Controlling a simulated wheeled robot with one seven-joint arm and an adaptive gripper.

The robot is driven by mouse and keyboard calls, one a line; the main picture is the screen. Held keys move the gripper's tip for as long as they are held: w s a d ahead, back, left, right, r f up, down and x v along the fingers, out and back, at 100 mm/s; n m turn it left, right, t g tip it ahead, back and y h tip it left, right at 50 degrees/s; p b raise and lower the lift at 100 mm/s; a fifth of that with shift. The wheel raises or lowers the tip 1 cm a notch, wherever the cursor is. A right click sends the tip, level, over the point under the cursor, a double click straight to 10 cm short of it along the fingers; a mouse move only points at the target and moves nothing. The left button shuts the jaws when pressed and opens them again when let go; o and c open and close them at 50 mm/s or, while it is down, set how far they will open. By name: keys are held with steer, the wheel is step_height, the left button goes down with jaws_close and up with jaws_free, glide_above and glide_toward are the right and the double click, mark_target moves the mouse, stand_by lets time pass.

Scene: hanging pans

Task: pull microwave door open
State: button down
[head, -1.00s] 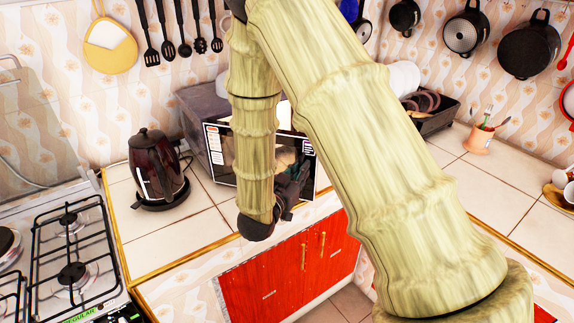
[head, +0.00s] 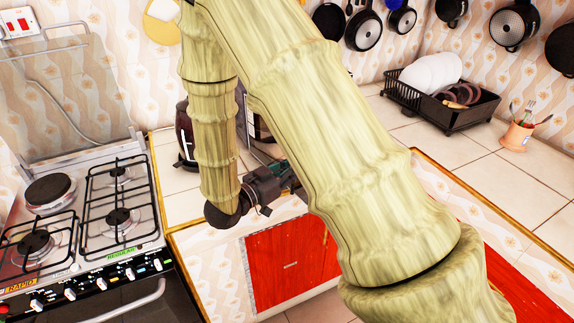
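The microwave (head: 262,128) is almost wholly hidden behind my arm in the head view. Only a narrow dark and grey strip of it shows between two of my pale, bamboo-textured arm links. I cannot tell how far its door stands open. My gripper (head: 278,179) is a dark shape at the end of the wrist, low in front of the microwave and above the counter's front edge. Its fingertips are partly covered by the large arm link. Whether it touches the door, or is open or shut, cannot be made out.
A dark kettle (head: 184,135) stands left of the microwave, partly behind my arm. A gas stove (head: 85,215) is at the left. A dish rack (head: 452,115) and a utensil cup (head: 517,136) stand on the right counter. Red cupboards (head: 285,262) lie below. Pans hang on the wall.

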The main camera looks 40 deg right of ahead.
steer(key=shift+w+a, duration=0.1)
steer(key=shift+a, duration=0.25)
steer(key=c, duration=1.5)
jaws_free()
steer(key=s+a, duration=0.2)
steer(key=a, duration=0.9)
steer(key=shift+a, duration=0.4)
